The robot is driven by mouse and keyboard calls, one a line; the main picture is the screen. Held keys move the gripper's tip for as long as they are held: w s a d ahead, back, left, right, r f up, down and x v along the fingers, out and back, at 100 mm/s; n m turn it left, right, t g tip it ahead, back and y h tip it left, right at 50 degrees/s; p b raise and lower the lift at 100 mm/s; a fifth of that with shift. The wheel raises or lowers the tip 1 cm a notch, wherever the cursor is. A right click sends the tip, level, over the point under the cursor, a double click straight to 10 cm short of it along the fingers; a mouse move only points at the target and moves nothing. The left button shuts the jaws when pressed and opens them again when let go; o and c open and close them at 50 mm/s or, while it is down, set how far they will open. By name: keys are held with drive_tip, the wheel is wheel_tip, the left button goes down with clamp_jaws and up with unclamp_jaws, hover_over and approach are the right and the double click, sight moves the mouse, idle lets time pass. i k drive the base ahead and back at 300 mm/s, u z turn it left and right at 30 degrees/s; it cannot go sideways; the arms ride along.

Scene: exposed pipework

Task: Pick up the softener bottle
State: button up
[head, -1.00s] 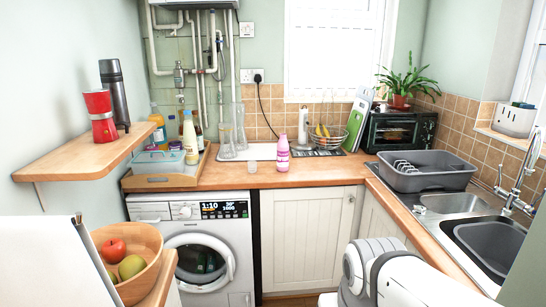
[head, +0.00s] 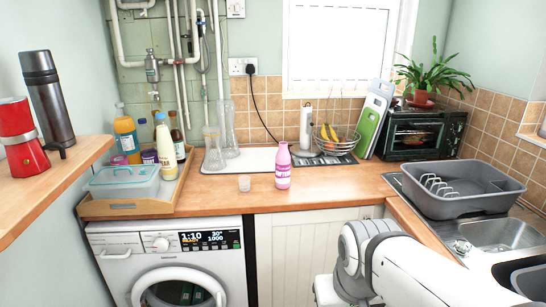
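Part of my white arm shows at the lower right, in front of and below the worktop. My gripper's fingers are not in view, and nothing touches the pink bottle.
A wooden tray (head: 130,208) with a lidded box and several bottles stands left. Behind are glass vases (head: 213,150), a fruit basket (head: 333,138) and chopping boards (head: 372,120). A grey dish rack (head: 455,200) stands right. The worktop right of the pink bottle is clear.

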sight(282, 158)
drive_tip(key=u, duration=0.05)
drive_tip(key=i, duration=1.25)
drive_tip(key=u, duration=1.05)
